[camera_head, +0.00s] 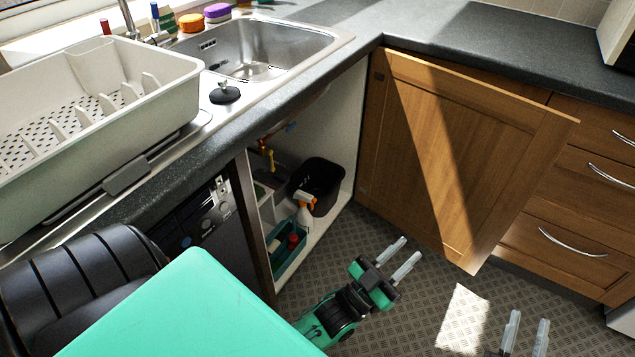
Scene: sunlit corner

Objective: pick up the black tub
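The black tub (322,184) stands inside the open cupboard under the sink, at its right side. A spray bottle with an orange and white head partly covers its lower left front. My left gripper (404,254) is outside the cupboard, over the floor, below and to the right of the tub. Its two fingers are apart with nothing between them, pointing up and right. My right gripper (526,331) shows only its two fingertips at the bottom right edge. They are apart and empty, over the floor.
The wooden cupboard door (470,140) stands open right of the tub. The spray bottle (304,205) and a green caddy (288,252) occupy the cupboard's left front. A yellow-handled pipe (267,154) hangs at the back. The worktop edge (290,108) overhangs the opening. The patterned floor ahead is clear.

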